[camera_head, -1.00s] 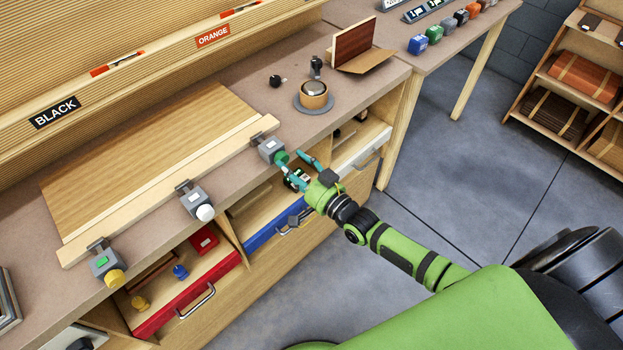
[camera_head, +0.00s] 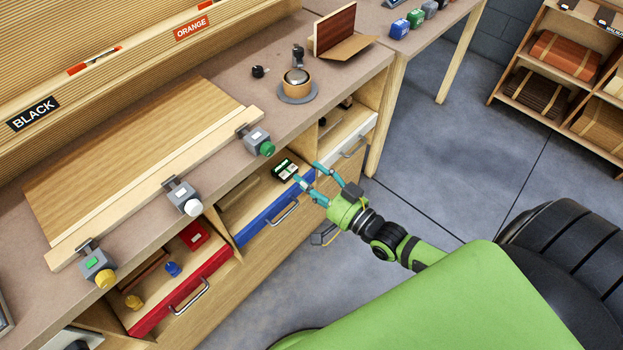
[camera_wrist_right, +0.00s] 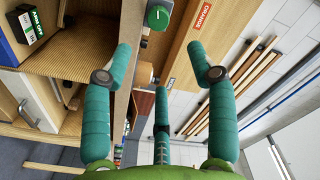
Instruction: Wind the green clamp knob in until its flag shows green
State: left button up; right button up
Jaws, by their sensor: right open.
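The green clamp knob (camera_head: 266,149) sits on the front of a grey clamp (camera_head: 256,137) at the right end of the wooden bar (camera_head: 150,192). The small flag on that clamp looks whitish, not green. My right gripper (camera_head: 307,173) is open and empty, in front of the bench to the lower right of the knob, apart from it. In the right wrist view the green knob (camera_wrist_right: 158,15) shows at the top, beyond the spread fingers (camera_wrist_right: 160,50). My left gripper is not in view.
A white-knob clamp (camera_head: 183,197) and a yellow-knob clamp (camera_head: 97,267) with a green flag hold the same bar. Open red (camera_head: 182,292) and blue (camera_head: 277,208) drawers jut out below. A wooden cup (camera_head: 297,88) stands on the bench.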

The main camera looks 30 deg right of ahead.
dwell(0.4)
jog(key=n+b, duration=0.8)
jog(key=b, duration=0.9)
send_near(270, 150)
jog(key=w, duration=0.2)
jog(key=x, duration=0.7)
jog(key=shift+s+a+f+p, duration=0.15)
jog(key=shift+a+p, duration=0.1)
jog(key=shift+p, duration=0.1)
jog(key=c, duration=1.1)
